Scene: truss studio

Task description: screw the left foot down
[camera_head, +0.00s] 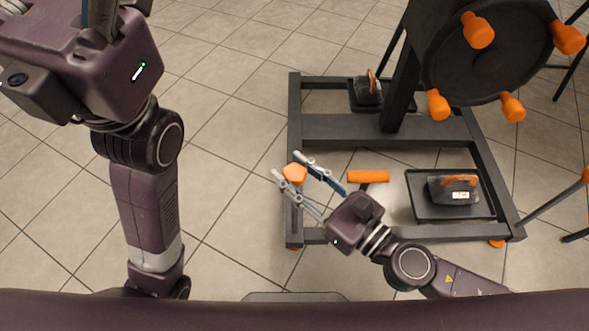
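The black frame base (340,128) stands on the tiled floor. An orange knob (295,174), apparently the left foot's screw, sits on its left beam near the front corner. My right gripper (287,164) reaches in from the lower right. Its two fingers lie on either side of this knob, close to it; I cannot tell whether they touch it. The knob's lower part and any gap under the foot are hidden. My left arm is raised at the left. Only the base of its gripper (97,18) shows at the top edge, and its fingertips are out of view.
An orange bar handle (368,177) stands right of the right gripper. A black tray (420,207) holds a dark weight bag (453,190); another bag (367,90) lies behind. A black wheel with orange knobs (487,50) rises above the base. The floor between my arms is clear.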

